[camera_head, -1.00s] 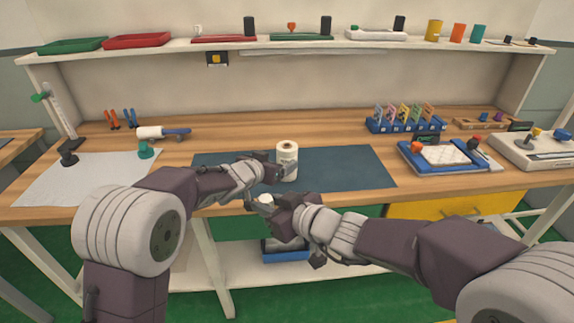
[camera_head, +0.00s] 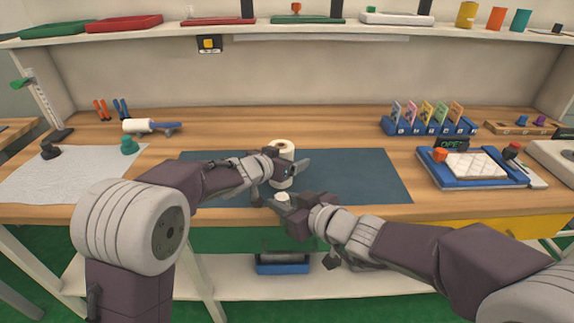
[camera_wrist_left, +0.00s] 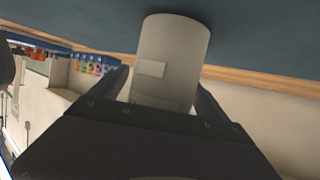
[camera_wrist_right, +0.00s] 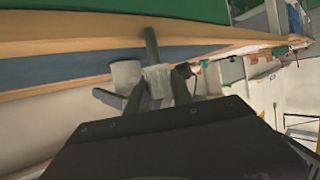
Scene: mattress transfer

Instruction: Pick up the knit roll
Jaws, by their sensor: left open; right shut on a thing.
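The knit roll looks to be the pale upright roll (camera_head: 282,152) on the dark blue mat (camera_head: 365,175). My left gripper (camera_head: 281,178) is open with its fingers on either side of this roll. The left wrist view shows the roll (camera_wrist_left: 172,50), with a small pale label, between the spread fingers; whether they touch it I cannot tell. My right gripper (camera_head: 274,200) is shut on a small whitish piece (camera_head: 282,197) in front of the mat's near edge. In the right wrist view this piece (camera_wrist_right: 157,80) has a dark rod (camera_wrist_right: 150,45) sticking out.
A white roller (camera_head: 140,126) with a blue handle and a green knob (camera_head: 128,146) lie left. A blue card rack (camera_head: 430,126) and a blue tray (camera_head: 470,182) with a quilted pad stand right. A blue bin (camera_head: 282,266) is on the lower shelf. The mat's right part is clear.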

